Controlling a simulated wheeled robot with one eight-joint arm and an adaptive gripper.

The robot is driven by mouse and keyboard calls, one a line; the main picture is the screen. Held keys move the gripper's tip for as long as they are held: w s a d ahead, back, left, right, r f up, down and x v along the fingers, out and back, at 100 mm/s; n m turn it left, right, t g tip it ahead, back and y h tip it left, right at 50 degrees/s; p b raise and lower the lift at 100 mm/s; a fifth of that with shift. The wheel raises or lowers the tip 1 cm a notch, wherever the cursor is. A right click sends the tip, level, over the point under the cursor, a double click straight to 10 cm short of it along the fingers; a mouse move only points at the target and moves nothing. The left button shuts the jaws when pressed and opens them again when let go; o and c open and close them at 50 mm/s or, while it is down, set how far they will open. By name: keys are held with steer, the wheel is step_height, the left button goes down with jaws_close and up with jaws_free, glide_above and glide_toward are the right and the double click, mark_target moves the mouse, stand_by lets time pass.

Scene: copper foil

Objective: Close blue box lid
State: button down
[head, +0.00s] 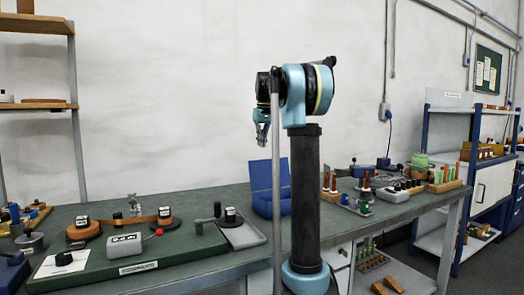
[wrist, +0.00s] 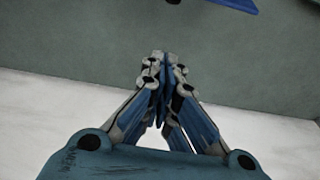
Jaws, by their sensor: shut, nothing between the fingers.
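The blue box (head: 262,207) stands on the bench behind my arm. Its lid (head: 262,175) is raised, standing up at the back and tilted slightly. My arm's column and a thin grey post hide the right part of the box. My gripper (head: 263,144) is above the box in the head view, pointing down, apart from the lid. In the wrist view my gripper (wrist: 163,58) has its fingertips together with nothing between them. A blue edge (wrist: 238,4), probably part of the box, shows at the top of the wrist view, apart from the fingertips.
A green board (head: 150,258) with reels and a grey block fills the bench's left. A grey tray (head: 245,236) with a black knob lies just left of the box. A rack with red-handled tools (head: 330,190) and other parts stand to the right.

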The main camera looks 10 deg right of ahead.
step_height(320, 180, down, 9)
steer(key=w, duration=0.1)
steer(key=shift+s+d+r, duration=0.15)
steer(key=shift+s+r, duration=0.05)
steer(key=shift+s, duration=0.4)
steer(key=shift+s+d+r, duration=0.15)
steer(key=shift+s, duration=0.45)
steer(key=shift+s+d+r, duration=0.15)
steer(key=shift+s+r, duration=0.05)
steer(key=shift+s, duration=0.4)
steer(key=shift+s, duration=0.1)
steer(key=shift+s+d+r+t, duration=0.2)
steer(key=shift+s+t, duration=0.1)
steer(key=shift+t, duration=0.1)
